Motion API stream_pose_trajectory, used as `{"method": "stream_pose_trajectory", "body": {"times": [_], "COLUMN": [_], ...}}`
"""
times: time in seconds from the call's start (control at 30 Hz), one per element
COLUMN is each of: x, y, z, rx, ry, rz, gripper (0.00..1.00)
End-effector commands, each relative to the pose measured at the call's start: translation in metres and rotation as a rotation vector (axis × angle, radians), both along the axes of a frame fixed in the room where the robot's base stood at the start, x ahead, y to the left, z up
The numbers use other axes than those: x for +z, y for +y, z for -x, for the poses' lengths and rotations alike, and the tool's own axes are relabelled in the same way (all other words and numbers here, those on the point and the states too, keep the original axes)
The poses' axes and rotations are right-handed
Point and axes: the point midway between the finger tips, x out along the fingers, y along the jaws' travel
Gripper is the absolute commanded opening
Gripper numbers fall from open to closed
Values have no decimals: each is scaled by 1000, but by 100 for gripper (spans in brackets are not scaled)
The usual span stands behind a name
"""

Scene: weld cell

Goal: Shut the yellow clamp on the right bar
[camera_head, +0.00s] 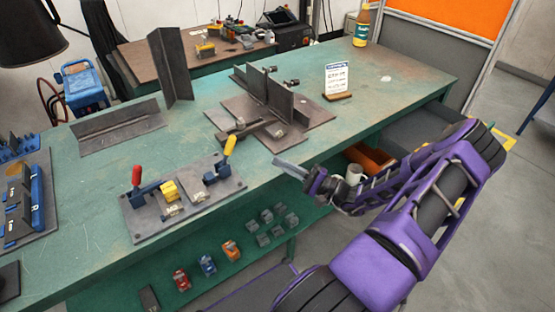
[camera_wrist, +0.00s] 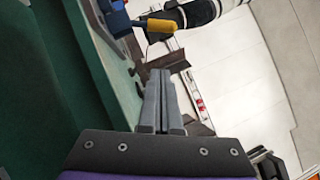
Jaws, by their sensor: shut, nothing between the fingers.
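The yellow clamp (camera_head: 229,147) stands on the right part of a grey steel plate (camera_head: 150,228) near the table's front edge. Its yellow handle points up, leaning slightly right, above a dark blue base. In the wrist view the yellow handle (camera_wrist: 161,26) shows at the top, beyond my fingertips. A second clamp with a red handle (camera_head: 136,176) stands on the left part of the plate, also upright. My gripper (camera_head: 277,162) is shut and empty, to the right of the yellow handle and apart from it. Its closed fingers (camera_wrist: 159,75) show in the wrist view. I cannot clearly make out the right bar.
A yellow block (camera_head: 169,190) sits between the clamps. A fixture with upright plates (camera_head: 280,100) stands behind my gripper. An angle piece (camera_head: 120,127) lies at the back left, and a sign (camera_head: 337,80) stands at the right. Several small clamps lie on the lower shelf (camera_head: 215,265).

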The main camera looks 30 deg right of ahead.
Motion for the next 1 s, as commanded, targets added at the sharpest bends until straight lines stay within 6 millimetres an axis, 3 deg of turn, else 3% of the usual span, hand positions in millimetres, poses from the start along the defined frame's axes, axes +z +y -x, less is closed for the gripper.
{"method": "stream_pose_trajectory", "body": {"times": [0.37, 0.6, 1.0], "x": [21, 36, 39], "y": [43, 70, 75], "z": [-65, -68, -69], "rx": [4, 2, 0], "ry": [-1, 0, 0], "rz": [0, 0, 1], "gripper": [0, 0, 0]}}
